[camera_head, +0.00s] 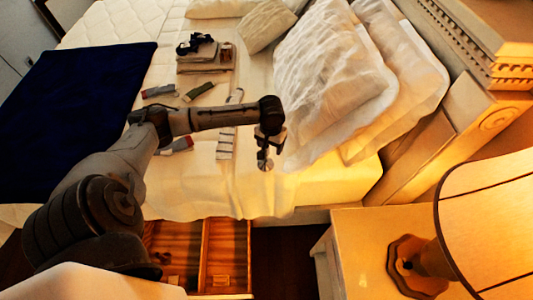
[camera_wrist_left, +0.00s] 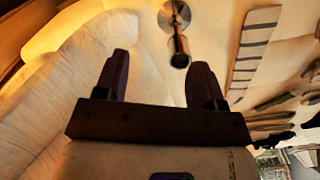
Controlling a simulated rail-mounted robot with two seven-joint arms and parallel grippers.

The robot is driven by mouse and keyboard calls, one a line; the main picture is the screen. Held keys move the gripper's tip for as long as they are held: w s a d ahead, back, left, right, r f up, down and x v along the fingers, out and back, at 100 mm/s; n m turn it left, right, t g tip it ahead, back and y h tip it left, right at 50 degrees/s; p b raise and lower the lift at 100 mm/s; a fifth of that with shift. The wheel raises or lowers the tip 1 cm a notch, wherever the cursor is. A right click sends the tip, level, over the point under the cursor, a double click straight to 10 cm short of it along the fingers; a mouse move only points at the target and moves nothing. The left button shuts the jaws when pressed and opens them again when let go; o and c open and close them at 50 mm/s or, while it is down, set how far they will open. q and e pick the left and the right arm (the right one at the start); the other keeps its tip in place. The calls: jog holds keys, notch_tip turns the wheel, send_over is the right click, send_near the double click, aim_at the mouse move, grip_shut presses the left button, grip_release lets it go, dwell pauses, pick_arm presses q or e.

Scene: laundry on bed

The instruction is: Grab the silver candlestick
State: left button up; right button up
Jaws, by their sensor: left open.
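The silver candlestick (camera_head: 265,166) shows as a small shiny disc on the bed, just below my left gripper (camera_head: 268,145) in the head view. In the left wrist view the candlestick (camera_wrist_left: 180,46) has a round base at the top of the picture and a stem pointing toward me. My left gripper (camera_wrist_left: 160,58) is open there, with nothing between its two dark fingers. The candlestick lies ahead of the fingertips, nearer the right finger. In the head view the gripper hides part of it. My right gripper is not in view.
A striped cloth (camera_wrist_left: 254,45) lies beside the candlestick. White pillows (camera_head: 333,75) stand to the right. Folded clothes (camera_head: 206,57) and a dark blue blanket (camera_head: 75,100) lie on the bed (camera_head: 190,195). A lit lamp (camera_head: 490,225) stands on a nightstand (camera_head: 365,240); an open drawer (camera_head: 228,250) is below.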

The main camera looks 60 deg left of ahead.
pick_arm(q)
jog(key=w+a+r+n, duration=0.1)
jog(key=a+r+n, duration=0.15)
jog(key=a, duration=0.25)
jog(key=f, duration=0.6)
jog(key=shift+d+f, duration=0.2)
jog(key=shift+s+d+f+b, duration=0.15)
jog(key=shift+f+b, duration=0.2)
jog(key=shift+f, duration=1)
jog(key=shift+s+a+f+b, duration=0.1)
jog(key=shift+f+b, duration=0.2)
jog(key=shift+f, duration=1.05)
grip_shut()
